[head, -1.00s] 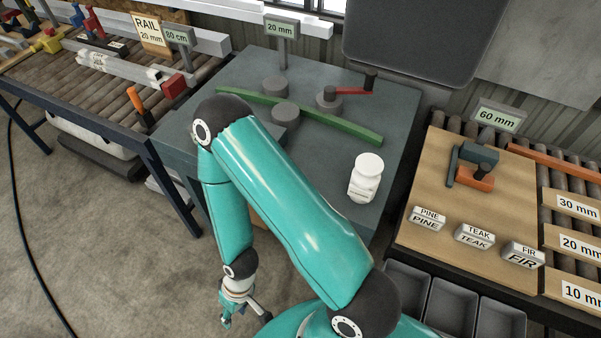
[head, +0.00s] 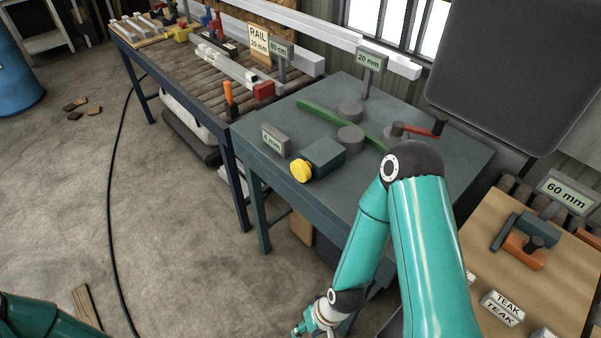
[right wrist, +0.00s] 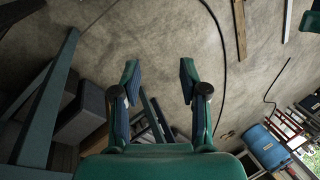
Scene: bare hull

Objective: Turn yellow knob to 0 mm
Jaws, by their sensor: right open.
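The yellow knob (head: 301,171) sits on the left face of a grey block (head: 324,156) at the near left corner of the dark bench. A small display (head: 275,139) stands beside it and seems to read 4 mm, though the digit is hard to make out. My right gripper (head: 306,327) hangs low at the bottom of the head view, well below the bench top and apart from the knob. In the right wrist view my right gripper (right wrist: 160,76) is open and empty, over bare floor. My left gripper is out of view.
The dark bench (head: 440,170) also carries a green bar (head: 333,117), grey rollers, a red crank (head: 422,130) and a 20 mm display (head: 371,60). A roller table (head: 205,75) stands left. My right arm covers the bench's near right part.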

